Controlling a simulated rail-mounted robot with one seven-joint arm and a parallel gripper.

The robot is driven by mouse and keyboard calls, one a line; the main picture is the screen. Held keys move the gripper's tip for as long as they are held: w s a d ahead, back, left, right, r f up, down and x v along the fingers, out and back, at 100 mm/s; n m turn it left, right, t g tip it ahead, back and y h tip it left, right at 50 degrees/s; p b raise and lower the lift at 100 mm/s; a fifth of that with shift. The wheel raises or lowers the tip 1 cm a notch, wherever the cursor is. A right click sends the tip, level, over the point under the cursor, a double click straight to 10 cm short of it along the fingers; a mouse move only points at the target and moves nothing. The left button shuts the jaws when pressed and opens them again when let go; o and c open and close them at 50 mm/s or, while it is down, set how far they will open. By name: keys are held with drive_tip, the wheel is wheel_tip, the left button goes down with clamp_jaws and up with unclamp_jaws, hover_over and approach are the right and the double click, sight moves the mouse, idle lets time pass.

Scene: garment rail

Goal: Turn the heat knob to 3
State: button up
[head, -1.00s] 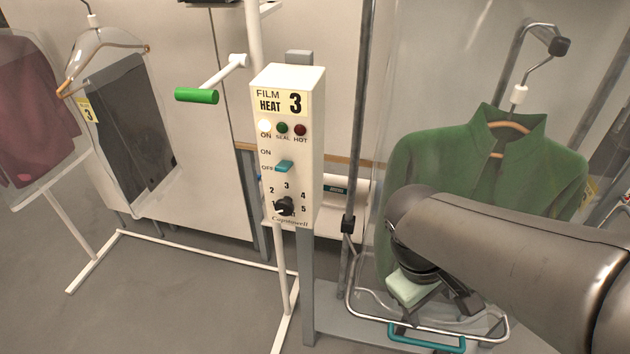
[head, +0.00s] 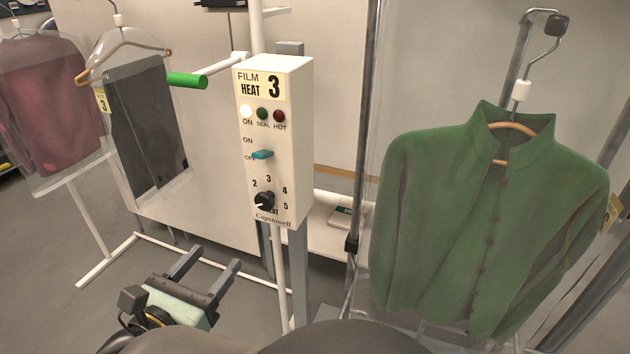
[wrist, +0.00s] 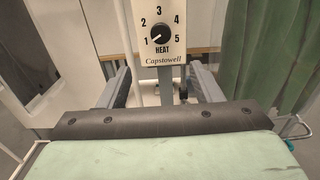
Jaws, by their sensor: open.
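The heat knob (head: 264,202) is a black dial low on the front of the white control box (head: 300,150), with numbers around it. In the wrist view the knob (wrist: 160,34) sits top centre above the word HEAT, and its white pointer line aims lower left toward 1. A yellow label (head: 261,86) on the box reads FILM HEAT 3. My gripper (head: 205,268) is open and empty, below and left of the box in the head view. In the wrist view its two fingers (wrist: 160,82) stand apart below the knob, not touching it.
A teal switch (head: 262,155) and three lamps sit above the knob; the white lamp looks lit. A green-handled crank (head: 187,80) sticks out left of the box. A bagged green jacket (head: 480,220) hangs at right, dark trousers (head: 150,120) at left. White rail legs stand near my gripper.

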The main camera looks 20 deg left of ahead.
sight(262, 204)
drive_tip(key=w+p, duration=0.2)
drive_tip(key=w, duration=1.4)
drive_tip(key=shift+w+a, duration=0.15)
drive_tip(key=c, duration=1)
